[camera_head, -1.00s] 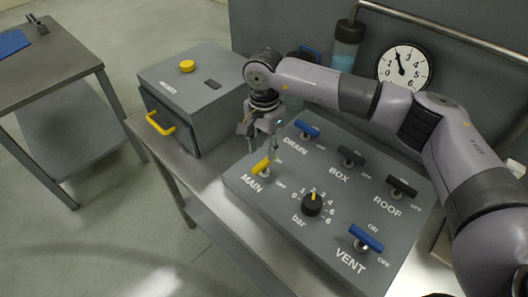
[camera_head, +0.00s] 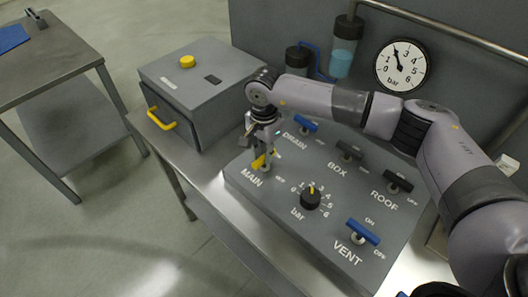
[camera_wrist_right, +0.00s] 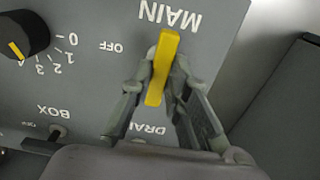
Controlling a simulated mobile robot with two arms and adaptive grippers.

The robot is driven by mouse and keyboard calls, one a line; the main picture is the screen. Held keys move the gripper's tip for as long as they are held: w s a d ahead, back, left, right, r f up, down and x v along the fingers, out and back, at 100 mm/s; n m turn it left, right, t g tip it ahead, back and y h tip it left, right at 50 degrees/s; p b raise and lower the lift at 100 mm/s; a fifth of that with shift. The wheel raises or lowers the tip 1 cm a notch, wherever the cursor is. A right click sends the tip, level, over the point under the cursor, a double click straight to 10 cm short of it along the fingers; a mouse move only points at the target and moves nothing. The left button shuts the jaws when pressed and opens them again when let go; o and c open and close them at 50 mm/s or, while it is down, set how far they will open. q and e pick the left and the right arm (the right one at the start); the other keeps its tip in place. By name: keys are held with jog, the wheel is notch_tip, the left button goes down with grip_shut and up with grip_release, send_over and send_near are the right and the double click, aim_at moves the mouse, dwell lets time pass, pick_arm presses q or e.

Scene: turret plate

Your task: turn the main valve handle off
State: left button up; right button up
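The main valve handle (camera_head: 259,162) is a yellow bar on the grey panel by the MAIN label. In the right wrist view the yellow handle (camera_wrist_right: 161,70) lies lengthwise between the fingers of my right gripper (camera_wrist_right: 162,80). It points away from the MAIN label towards DRAIN, and OFF is printed to its left. The right gripper (camera_head: 262,155) reaches down over the handle in the head view. One finger is on each side of the bar; whether they press on it is unclear. My left gripper is not in view.
The panel (camera_head: 300,235) also carries blue DRAIN (camera_head: 306,123) and VENT (camera_head: 363,231) handles, black BOX (camera_head: 349,150) and ROOF (camera_head: 398,181) handles and a black bar knob (camera_head: 310,199). A grey box (camera_head: 195,75) with a yellow handle stands left. A gauge (camera_head: 401,65) hangs behind.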

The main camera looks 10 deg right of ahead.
grip_shut()
jog(key=shift+f+m+b, duration=0.1)
jog(key=shift+m+b, duration=0.3)
jog(key=shift+b, duration=0.25)
jog(key=m+b, duration=0.8)
jog(key=shift+f+b, duration=0.1)
jog(key=shift+b, duration=0.25)
jog(key=m+b, duration=0.3)
jog(key=m, duration=0.2)
jog(key=shift+r+m+b, duration=0.15)
jog(key=shift+m+b, duration=0.55)
jog(key=shift+m, duration=0.35)
jog(key=shift+r+m+b, duration=0.1)
jog(key=shift+m+b, duration=0.55)
jog(key=shift+m, duration=0.4)
jog(key=o, duration=0.6)
grip_release()
jog(key=shift+c, duration=0.2)
